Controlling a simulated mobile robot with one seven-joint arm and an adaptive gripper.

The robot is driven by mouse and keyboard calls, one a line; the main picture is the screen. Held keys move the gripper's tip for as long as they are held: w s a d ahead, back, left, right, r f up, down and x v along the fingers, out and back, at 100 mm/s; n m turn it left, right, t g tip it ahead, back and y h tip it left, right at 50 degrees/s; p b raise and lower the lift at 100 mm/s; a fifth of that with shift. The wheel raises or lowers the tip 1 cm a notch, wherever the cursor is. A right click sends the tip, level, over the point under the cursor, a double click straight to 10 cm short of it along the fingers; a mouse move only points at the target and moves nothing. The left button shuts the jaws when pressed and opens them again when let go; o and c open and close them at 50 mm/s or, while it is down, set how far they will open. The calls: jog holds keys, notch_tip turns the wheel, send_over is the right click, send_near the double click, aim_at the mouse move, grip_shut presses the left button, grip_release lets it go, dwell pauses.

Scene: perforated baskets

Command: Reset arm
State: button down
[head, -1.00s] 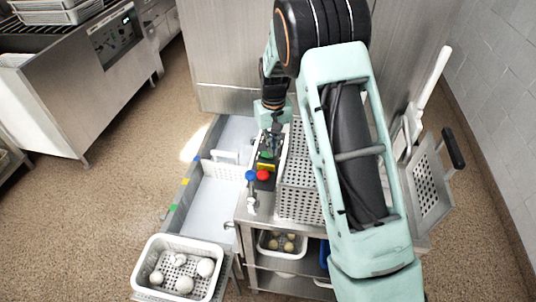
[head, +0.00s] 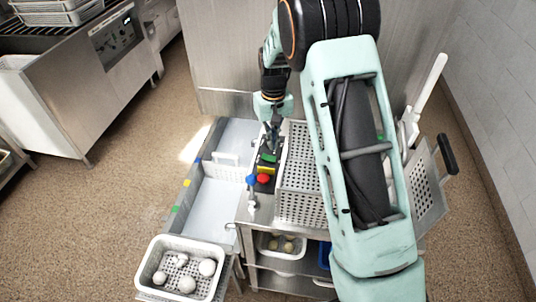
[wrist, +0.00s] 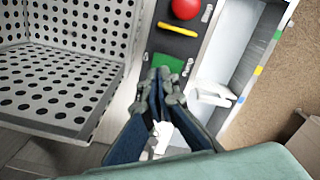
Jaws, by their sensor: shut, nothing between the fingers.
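My gripper (head: 270,140) hangs at the end of the bent arm, above the control panel (head: 262,185) at the counter's left edge. In the wrist view my gripper (wrist: 162,80) has its fingertips together with nothing between them, close to the green button (wrist: 167,66). I cannot tell whether they touch. The panel also carries a yellow bar (wrist: 178,29) and a red button (wrist: 186,8). In the head view a blue knob (head: 252,179) shows beside the red button (head: 264,179).
A perforated basket (head: 300,208) stands right of the panel. A sink basin (head: 209,187) with a divider lies to the left. A white basket (head: 158,249) holds several pale balls. Another perforated basket (head: 428,190) with a black handle is at right. A wall is behind.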

notch_tip(320, 180, up, 2)
jog(key=shift+p, duration=0.4)
jog(key=shift+r, duration=0.1)
